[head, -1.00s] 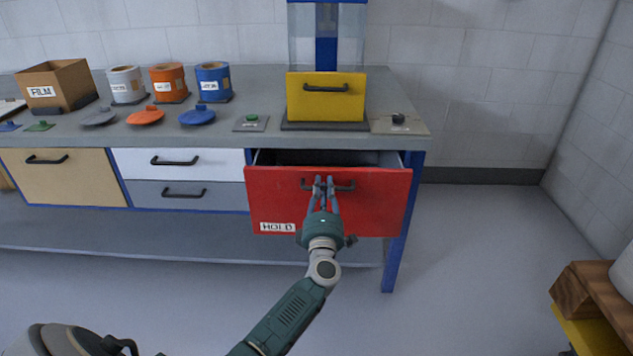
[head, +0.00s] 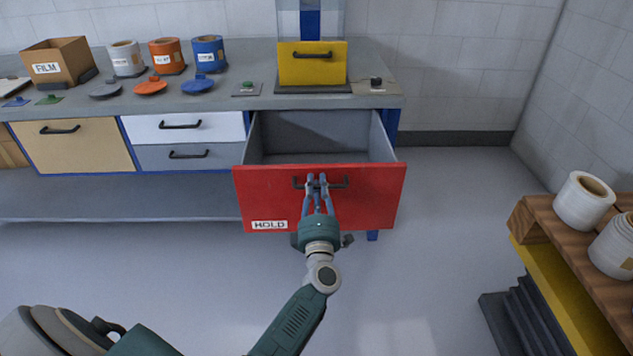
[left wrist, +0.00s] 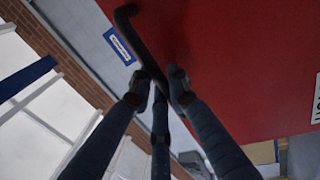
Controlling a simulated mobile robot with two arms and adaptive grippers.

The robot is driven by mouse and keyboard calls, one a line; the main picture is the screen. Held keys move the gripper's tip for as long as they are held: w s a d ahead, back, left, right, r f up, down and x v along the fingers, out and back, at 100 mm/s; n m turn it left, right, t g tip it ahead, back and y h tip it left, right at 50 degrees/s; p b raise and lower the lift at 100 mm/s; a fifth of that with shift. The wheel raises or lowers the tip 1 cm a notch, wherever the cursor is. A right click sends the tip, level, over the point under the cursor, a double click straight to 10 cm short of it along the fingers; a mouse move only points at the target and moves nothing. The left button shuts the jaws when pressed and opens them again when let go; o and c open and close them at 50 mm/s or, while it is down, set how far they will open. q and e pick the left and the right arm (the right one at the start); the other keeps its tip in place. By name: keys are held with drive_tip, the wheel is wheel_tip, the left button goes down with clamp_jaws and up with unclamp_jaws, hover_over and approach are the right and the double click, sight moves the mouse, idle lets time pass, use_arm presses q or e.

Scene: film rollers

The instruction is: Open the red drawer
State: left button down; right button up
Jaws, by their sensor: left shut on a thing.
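The red drawer (head: 367,205), labelled HOLD, stands well out from the workbench (head: 225,105). Its grey inside shows in the head view and looks empty. My left gripper (head: 317,181) is shut on the drawer's dark bar handle (head: 340,183), near the handle's middle. In the left wrist view the fingers (left wrist: 160,85) close around the dark handle (left wrist: 146,52) in front of the red drawer face (left wrist: 220,60). My right gripper does not show.
A yellow box (head: 313,68) stands on the bench above the drawer. Film rollers and coloured lids sit to its left. A pallet (head: 570,240) with white rolls (head: 584,200) is at the right. Floor between drawer and pallet is clear.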

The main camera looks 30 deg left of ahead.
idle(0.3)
use_arm(q)
drive_tip(key=c, duration=1.6)
unclamp_jaws()
drive_tip(key=shift+c, duration=0.2)
drive_tip(key=v, duration=1.2)
drive_tip(key=shift+d, duration=0.15)
